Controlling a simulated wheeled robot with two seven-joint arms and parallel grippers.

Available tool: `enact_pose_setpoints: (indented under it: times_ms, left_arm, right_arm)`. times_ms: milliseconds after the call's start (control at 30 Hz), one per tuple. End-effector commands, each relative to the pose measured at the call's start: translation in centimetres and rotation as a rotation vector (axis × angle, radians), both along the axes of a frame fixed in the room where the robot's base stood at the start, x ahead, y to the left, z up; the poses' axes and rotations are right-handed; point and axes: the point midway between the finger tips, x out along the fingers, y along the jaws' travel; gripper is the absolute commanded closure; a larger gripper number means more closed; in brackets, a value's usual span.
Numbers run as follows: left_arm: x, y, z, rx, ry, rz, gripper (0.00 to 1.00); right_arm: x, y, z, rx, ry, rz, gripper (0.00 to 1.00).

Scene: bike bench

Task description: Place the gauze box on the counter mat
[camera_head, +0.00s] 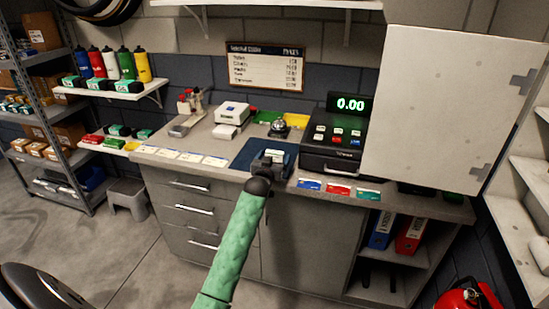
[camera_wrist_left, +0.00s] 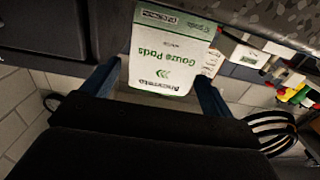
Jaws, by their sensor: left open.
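The gauze box (camera_wrist_left: 168,52) is white with green print and shows upside down in the left wrist view. It stands between the two blue fingers of my left gripper (camera_wrist_left: 160,78), which is open around it. In the head view my left gripper (camera_head: 270,161) is over the dark blue counter mat (camera_head: 246,157), near the counter's front edge. The small pale box (camera_head: 275,153) shows there at the fingers, over the mat and partly hidden by the gripper. Whether its base rests flat on the mat is hard to see. My right gripper is not in view.
A black register (camera_head: 332,150) stands right of the mat, with colored cards (camera_head: 338,189) in front. White boxes (camera_head: 232,113) and a bell (camera_head: 279,127) are behind it. Paper cards (camera_head: 188,156) lie to the left. A large white panel (camera_head: 445,110) blocks the right.

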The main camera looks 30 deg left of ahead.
Motion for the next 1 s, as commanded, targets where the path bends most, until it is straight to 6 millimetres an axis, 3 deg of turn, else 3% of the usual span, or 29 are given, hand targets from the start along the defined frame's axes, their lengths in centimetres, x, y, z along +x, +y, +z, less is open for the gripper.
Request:
enact_pose_setpoints:
  times_ms: [300,533,867,967,1000]
  left_arm:
    - [-5.9,-1.4,-0.3,0.0,-0.001,0.0,0.14]
    - [-8.9,-2.1,-0.2,0.0,0.0,0.0,0.14]
    - [-10.3,-2.5,-0.2,0.0,0.005,-0.001,0.14]
    - [-10.7,-3.4,-2.5,-0.006,0.054,-0.012,0.14]
    - [-11.1,-4.1,-4.1,-0.009,0.089,-0.02,0.14]
  right_arm:
    - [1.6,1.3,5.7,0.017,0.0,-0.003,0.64]
    - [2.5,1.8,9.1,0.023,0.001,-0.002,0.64]
    - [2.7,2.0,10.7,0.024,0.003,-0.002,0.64]
    - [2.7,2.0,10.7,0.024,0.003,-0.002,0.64]
    - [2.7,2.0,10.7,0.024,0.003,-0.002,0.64]
